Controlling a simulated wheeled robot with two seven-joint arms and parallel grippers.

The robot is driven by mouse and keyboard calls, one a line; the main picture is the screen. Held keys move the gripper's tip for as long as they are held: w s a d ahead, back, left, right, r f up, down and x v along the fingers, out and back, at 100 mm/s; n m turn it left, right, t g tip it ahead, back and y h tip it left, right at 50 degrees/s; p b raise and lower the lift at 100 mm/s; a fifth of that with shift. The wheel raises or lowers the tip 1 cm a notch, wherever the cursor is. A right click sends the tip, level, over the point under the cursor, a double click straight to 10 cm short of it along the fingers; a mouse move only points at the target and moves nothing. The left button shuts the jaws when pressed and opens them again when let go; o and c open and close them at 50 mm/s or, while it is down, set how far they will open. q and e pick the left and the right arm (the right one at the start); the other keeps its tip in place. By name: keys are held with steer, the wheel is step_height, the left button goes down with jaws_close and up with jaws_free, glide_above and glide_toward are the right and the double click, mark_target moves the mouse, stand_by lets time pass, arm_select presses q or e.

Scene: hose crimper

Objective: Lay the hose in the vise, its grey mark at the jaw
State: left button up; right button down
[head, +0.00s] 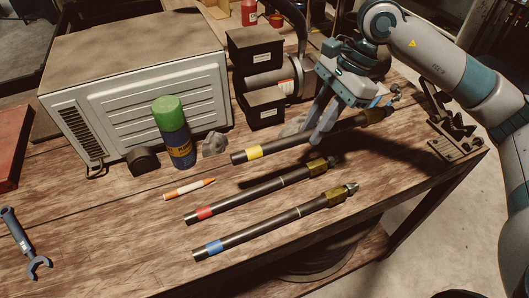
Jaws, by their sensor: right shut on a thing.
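My right gripper (319,130) is shut on the black hose with a yellow band (285,147), around its middle. That hose lies slanted, banded end at left and brass fitting (374,115) at right; its shadow falls apart from it, so it appears raised above the bench. The gripper fingers hide part of it, and I cannot make out its grey mark. A dark metal fixture, which looks like the vise (453,138), stands at the bench's right corner, to the right of the held hose's fitting. My left gripper is out of view.
A red-banded hose (255,195) and a blue-banded hose (270,227) lie in front on the wooden bench (130,235). A green-capped can (178,140), marker (188,189), large metal-cased box (150,85), black bins (262,107) and wrench (27,245) stand or lie around.

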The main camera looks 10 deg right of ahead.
steer(key=shift+s+r, duration=0.15)
steer(key=w+a+f+p, duration=0.5)
steer(key=a+f+p, duration=0.1)
steer(key=a, duration=0.4)
steer(key=shift+w+a+f, duration=0.15)
steer(key=shift+w+f, duration=0.25)
steer(key=shift+f, duration=0.15)
steer(key=shift+f+p, duration=0.35)
steer(key=shift+p, duration=0.1)
step_height(320, 180, down, 3)
steer(key=shift+r+p, duration=0.15)
steer(key=shift+p, duration=0.75)
steer(key=shift+f, duration=0.3)
